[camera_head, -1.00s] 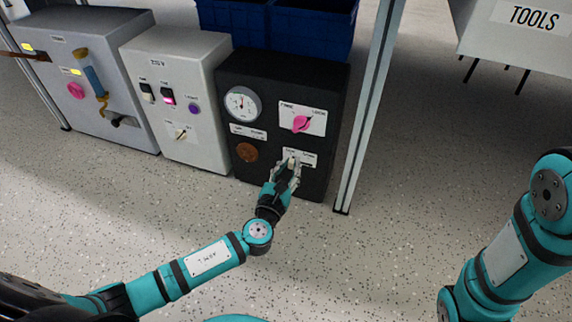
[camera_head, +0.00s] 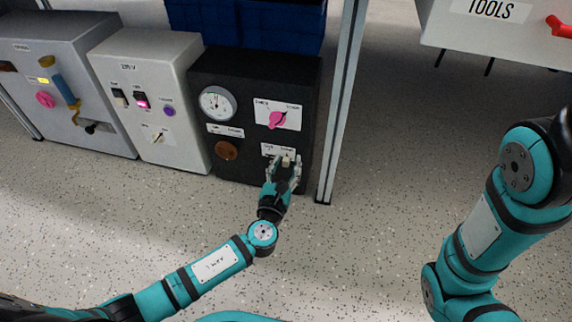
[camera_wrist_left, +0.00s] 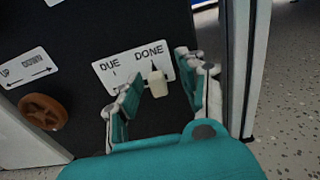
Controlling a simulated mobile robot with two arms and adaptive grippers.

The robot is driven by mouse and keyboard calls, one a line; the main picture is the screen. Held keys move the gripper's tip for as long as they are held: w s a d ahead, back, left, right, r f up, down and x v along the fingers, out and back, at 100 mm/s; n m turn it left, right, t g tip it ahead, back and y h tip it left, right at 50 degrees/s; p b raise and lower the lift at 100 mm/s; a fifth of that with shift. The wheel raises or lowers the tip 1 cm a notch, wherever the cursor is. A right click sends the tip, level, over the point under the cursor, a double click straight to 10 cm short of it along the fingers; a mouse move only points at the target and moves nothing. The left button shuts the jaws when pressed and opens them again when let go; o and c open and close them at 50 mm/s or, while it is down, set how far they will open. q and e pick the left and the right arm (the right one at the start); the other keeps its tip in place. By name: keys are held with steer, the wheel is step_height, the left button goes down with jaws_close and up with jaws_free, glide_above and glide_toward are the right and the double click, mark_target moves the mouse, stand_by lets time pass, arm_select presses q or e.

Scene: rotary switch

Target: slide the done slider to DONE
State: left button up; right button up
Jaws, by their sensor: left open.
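The slider's pale knob (camera_wrist_left: 158,83) stands below the word DONE on a white plate (camera_wrist_left: 122,66) marked DUE and DONE, on the black box's front. In the head view the knob (camera_head: 286,161) is near the right end of the plate. My left gripper (camera_wrist_left: 166,92) is open, with one finger on each side of the knob. In the head view the left gripper (camera_head: 284,170) is at the lower right of the black box (camera_head: 262,75). I cannot tell whether a finger touches the knob. My right gripper is out of view.
A pink rotary knob (camera_head: 278,119) is above the slider. A brown round knob (camera_head: 226,150) and a gauge (camera_head: 217,103) are to its left. A metal post (camera_head: 341,105) stands close on the right. White and grey boxes stand further left.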

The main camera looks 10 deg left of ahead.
arm_select(q)
steer(key=s, duration=0.7)
steer(key=shift+s, duration=0.25)
steer(key=shift+a+r, duration=0.1)
